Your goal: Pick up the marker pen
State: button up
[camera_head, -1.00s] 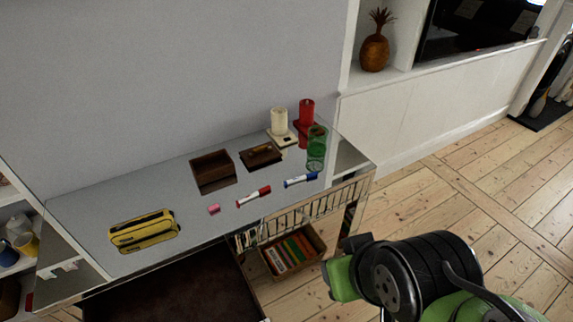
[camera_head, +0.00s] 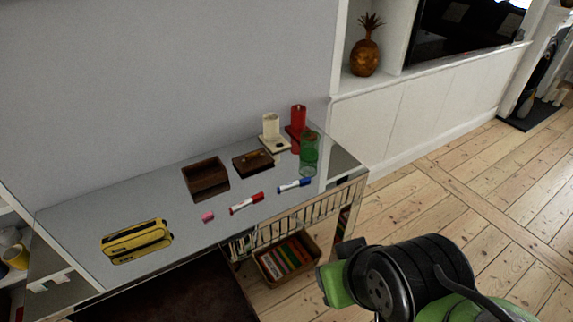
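Two marker pens lie on the glass-topped desk (camera_head: 80,215). The red marker pen (camera_head: 247,203) has a white part and lies near the middle of the desk's front side. The blue marker pen (camera_head: 295,186) lies to its right, near the front edge. My arm, green and black, shows at the lower right, in front of the desk and apart from both pens. The fingers of my gripper cannot be made out in this view.
A pink eraser-like block (camera_head: 208,216), yellow case (camera_head: 137,241), brown box (camera_head: 206,179), small dark tray (camera_head: 253,162), cream holder (camera_head: 271,133), red holder (camera_head: 298,127) and green glass (camera_head: 309,155) stand on the desk. Open floor (camera_head: 440,215) lies to the right.

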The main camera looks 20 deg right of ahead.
aim_at(260, 195)
jog(key=i+l+u, duration=0.1)
jog(key=u, duration=0.35)
jog(key=i+l+u, duration=0.15)
jog(key=u, duration=0.3)
jog(key=i+l+u, duration=0.15)
jog(key=u, duration=0.3)
jog(key=i+l+u, duration=0.1)
jog(key=l+u, duration=0.2)
jog(key=u, duration=0.15)
jog(key=l+u, duration=0.25)
jog(key=u, duration=0.2)
jog(key=l+u, duration=0.3)
jog(key=u, duration=0.2)
